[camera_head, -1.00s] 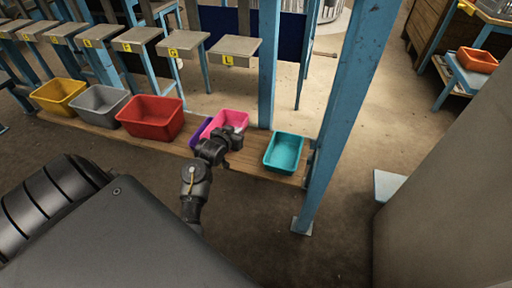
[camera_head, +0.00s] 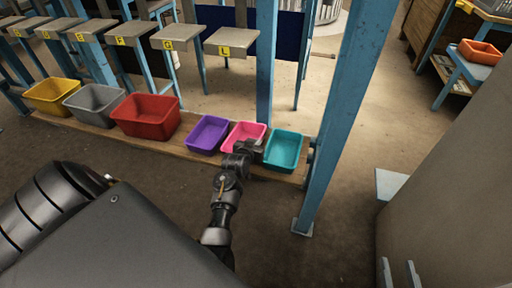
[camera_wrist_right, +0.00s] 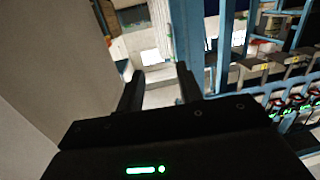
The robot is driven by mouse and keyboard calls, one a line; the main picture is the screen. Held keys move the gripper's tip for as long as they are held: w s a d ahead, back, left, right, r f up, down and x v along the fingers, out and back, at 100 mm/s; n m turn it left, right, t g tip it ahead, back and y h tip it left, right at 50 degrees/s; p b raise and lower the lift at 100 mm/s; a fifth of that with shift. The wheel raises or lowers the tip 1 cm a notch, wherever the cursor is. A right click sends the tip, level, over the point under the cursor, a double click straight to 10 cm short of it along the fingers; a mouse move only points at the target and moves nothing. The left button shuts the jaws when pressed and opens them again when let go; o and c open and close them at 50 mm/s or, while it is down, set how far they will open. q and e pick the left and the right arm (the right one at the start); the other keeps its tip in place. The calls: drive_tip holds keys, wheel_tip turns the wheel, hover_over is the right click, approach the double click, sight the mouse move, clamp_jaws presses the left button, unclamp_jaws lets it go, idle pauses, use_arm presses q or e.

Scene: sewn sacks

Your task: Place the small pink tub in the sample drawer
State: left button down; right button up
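The small pink tub (camera_head: 241,133) shows in the head view between a purple tub and a teal tub, above or on the low board. I cannot tell whether it touches the board. My left gripper (camera_head: 256,149) is at its near right rim and appears shut on it. The fingers are small and partly merge with the rim. I cannot make out a sample drawer.
The purple tub (camera_head: 207,134), teal tub (camera_head: 284,150), red tub (camera_head: 146,116), grey tub (camera_head: 93,103) and yellow tub (camera_head: 52,96) stand along the board (camera_head: 172,146). A blue post (camera_head: 340,120) rises right of them. An orange tub (camera_head: 480,50) sits on a stand far right.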

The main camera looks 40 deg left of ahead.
use_arm(q)
drive_tip(key=shift+f+p, duration=0.25)
drive_tip(key=shift+p, duration=0.1)
drive_tip(key=shift+f, duration=0.25)
drive_tip(key=c, duration=1.6)
unclamp_jaws()
drive_tip(key=shift+c, duration=0.2)
use_arm(e)
drive_tip(key=shift+d+f+g+h, duration=0.5)
drive_tip(key=shift+d+f+h, duration=0.1)
drive_tip(key=shift+f+h, duration=0.3)
